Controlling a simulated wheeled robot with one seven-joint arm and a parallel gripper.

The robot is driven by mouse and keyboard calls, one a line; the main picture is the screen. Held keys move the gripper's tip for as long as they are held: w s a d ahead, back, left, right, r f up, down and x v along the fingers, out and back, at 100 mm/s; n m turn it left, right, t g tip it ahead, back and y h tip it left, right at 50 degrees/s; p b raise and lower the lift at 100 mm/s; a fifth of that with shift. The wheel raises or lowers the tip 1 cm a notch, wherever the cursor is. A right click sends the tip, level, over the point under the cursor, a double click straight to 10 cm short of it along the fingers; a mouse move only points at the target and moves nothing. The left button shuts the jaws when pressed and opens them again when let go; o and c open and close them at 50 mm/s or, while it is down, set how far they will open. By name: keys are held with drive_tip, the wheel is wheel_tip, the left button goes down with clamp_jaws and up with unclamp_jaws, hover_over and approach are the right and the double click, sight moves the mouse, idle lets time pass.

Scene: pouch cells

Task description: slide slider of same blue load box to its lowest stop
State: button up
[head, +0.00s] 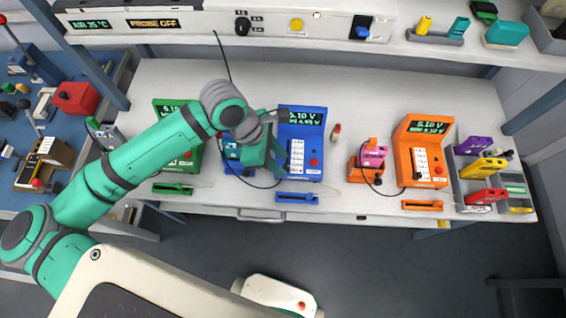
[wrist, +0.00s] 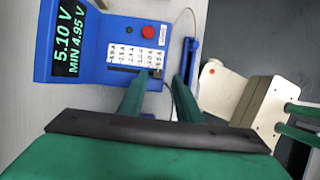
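A white scale (wrist: 135,54) with ampere marks lies beside a dark slot. A small dark piece, seemingly the slider knob (wrist: 156,73), shows by the scale's end near one fingertip. My gripper (wrist: 161,75) is open, its two green fingers apart at the box's edge. I cannot tell whether a finger touches the knob.
A red button (wrist: 148,32) sits on the box face. A narrow blue holder (head: 297,198) lies at the bench's front edge. A green load box (head: 166,104) stands left, partly behind my arm. An orange load box (head: 412,133) and a tray of coloured cells stand right. A shelf runs above.

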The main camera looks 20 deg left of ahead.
drive_tip(key=v, duration=0.7)
drive_tip(key=shift+r, duration=0.25)
drive_tip(key=shift+s, duration=0.2)
